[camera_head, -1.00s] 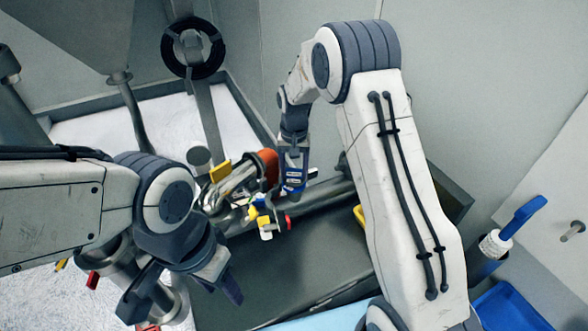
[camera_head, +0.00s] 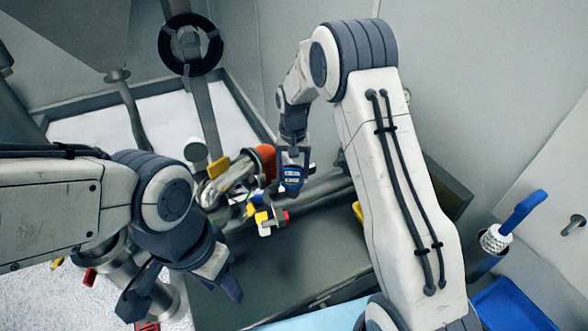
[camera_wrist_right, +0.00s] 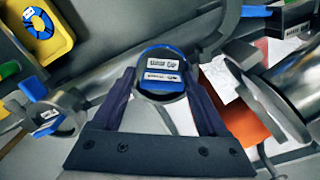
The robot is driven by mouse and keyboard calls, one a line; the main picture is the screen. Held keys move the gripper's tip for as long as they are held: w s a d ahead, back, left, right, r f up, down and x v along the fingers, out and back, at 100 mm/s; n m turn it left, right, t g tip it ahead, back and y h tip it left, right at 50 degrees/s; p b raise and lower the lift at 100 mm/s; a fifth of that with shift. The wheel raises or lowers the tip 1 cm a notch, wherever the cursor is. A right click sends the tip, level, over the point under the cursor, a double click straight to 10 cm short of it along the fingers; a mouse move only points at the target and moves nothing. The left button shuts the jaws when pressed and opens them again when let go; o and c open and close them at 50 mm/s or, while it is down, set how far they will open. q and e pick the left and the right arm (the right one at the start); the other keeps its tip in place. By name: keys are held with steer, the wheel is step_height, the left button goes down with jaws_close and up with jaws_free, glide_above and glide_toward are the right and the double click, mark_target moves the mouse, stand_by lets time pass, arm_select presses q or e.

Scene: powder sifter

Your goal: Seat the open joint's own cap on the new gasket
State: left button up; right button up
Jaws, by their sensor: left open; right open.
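My right gripper (camera_head: 292,172) is open over the pipework at the middle of the head view. In the right wrist view its two dark fingers (camera_wrist_right: 165,88) stand on either side of a round cap-like piece (camera_wrist_right: 163,58) with a blue face and white labels. I cannot tell whether the fingers touch it. The blue piece also shows at the gripper's tip in the head view (camera_head: 291,180). My left gripper (camera_head: 182,298) is open and empty at the lower left. I cannot make out the new gasket under the cap-like piece.
Metal pipes with an orange part (camera_head: 265,158) and colored tags lie left of my right gripper. A yellow tray (camera_wrist_right: 60,42) holds a blue ring (camera_wrist_right: 38,24). A blue-handled brush (camera_head: 522,212) and a blue bin (camera_head: 510,308) are at right. The dark bench front is clear.

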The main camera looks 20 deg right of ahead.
mark_target(293, 169)
steer(key=shift+w+a+r, duration=0.15)
steer(key=shift+a+r, duration=0.05)
steer(key=shift+a, duration=0.05)
stand_by(0.3)
steer(key=shift+r, duration=0.25)
steer(key=r+b, duration=0.1)
steer(key=r, duration=0.3)
steer(key=r+b, duration=0.2)
steer(key=r, duration=0.2)
steer(key=shift+d+r, duration=0.2)
steer(key=shift+r, duration=0.6)
